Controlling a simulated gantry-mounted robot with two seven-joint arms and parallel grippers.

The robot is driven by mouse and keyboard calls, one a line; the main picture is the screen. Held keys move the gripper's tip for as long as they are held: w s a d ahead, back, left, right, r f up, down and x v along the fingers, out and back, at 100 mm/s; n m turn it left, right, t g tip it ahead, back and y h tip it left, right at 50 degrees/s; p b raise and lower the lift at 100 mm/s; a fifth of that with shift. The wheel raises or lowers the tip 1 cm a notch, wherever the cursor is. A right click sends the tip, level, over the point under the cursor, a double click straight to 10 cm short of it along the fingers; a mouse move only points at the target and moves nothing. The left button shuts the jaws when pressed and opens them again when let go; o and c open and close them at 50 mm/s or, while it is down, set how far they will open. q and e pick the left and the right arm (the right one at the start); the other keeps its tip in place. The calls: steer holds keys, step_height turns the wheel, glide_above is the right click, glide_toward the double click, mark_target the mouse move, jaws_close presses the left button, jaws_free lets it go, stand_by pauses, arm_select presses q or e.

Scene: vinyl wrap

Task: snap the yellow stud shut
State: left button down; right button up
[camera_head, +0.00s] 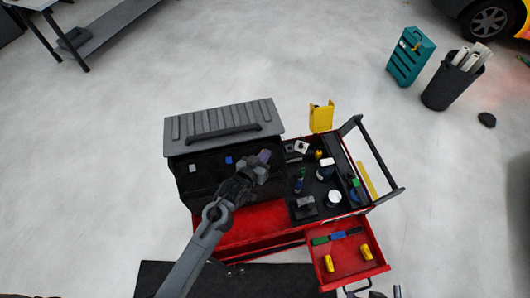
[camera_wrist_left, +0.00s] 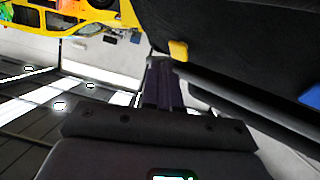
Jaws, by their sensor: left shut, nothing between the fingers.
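The yellow stud (camera_wrist_left: 178,50) shows in the left wrist view as a small yellow tab on the edge of a dark panel, just beyond and right of my fingertips. I cannot tell whether they touch. In the head view my left gripper (camera_head: 263,157) is shut and empty at the right end of the black bag or case (camera_head: 205,185) under the grey ribbed lid, and the yellow stud is hidden there. Its shut fingers (camera_wrist_left: 160,72) also show in the left wrist view. A blue stud (camera_head: 228,160) and a pale stud (camera_head: 192,168) sit along the same edge. Only a possible sliver of my right gripper shows at the bottom edge.
The grey ribbed lid (camera_head: 222,118) stands behind the bag. A red cart tray (camera_head: 290,212) with bottles and tools is on the right, with a black handle (camera_head: 385,195). An open red drawer (camera_head: 345,262) juts out in front. A yellow container (camera_head: 321,117) stands behind.

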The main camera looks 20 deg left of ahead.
arm_select(q)
steer(key=shift+w+a+f, duration=0.15)
steer(key=shift+w+f, duration=0.05)
steer(key=shift+f, duration=0.05)
steer(key=shift+w+a+f+b, duration=0.2)
steer(key=shift+a+f+b, duration=0.1)
steer(key=shift+f, duration=0.15)
stand_by(0.9)
steer(key=shift+d, duration=0.1)
steer(key=shift+s+d+r+p, duration=0.25)
steer(key=shift+r+p, duration=0.15)
steer(key=shift+p, duration=0.15)
steer(key=shift+s+d+r+p, duration=0.1)
steer(key=shift+s+r+p, duration=0.1)
steer(key=shift+r+p, duration=0.25)
steer(key=s+r+p, duration=0.1)
steer(key=d+r+p, duration=0.1)
steer(key=p, duration=0.1)
steer(key=s+d+r+p, duration=0.1)
steer(key=p, duration=0.1)
steer(key=shift+s+r, duration=0.3)
steer(key=shift+r, duration=0.05)
stand_by(0.4)
